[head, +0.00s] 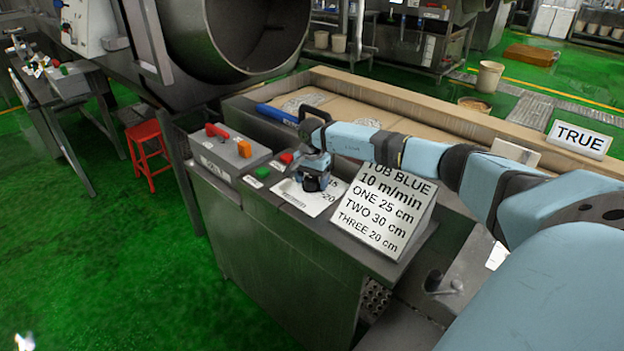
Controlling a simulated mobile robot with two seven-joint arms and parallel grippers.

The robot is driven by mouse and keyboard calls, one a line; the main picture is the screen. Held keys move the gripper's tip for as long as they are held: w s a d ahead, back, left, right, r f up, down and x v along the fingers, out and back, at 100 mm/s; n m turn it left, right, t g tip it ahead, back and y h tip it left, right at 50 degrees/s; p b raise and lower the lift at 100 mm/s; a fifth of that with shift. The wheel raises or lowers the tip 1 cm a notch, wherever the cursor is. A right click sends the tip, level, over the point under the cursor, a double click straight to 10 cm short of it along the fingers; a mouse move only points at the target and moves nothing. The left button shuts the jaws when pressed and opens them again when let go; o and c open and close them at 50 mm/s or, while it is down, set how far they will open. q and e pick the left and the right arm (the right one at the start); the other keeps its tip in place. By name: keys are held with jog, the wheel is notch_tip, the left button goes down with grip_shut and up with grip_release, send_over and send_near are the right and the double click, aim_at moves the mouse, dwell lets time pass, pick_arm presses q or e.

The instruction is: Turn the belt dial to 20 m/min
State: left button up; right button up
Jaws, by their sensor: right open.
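The white dial plate (296,195) lies on top of the grey metal cabinet (290,238). Parts of its printed scale show, including a "20" near its right edge. My right arm reaches in from the right, and my right gripper (314,184) points down over the plate. The gripper covers the dial's knob, so I cannot see its setting or whether the fingers touch it. The right gripper is open. My left gripper is out of view.
A tilted sign (385,210) reading "TUB BLUE 10 m/min" stands just right of the plate. Green and red buttons (286,158) and a control box (228,152) with a red switch and an orange block are to the left. A large drum (225,40) stands behind.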

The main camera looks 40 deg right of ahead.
jog(key=shift+f, duration=0.1)
jog(key=c, duration=0.9)
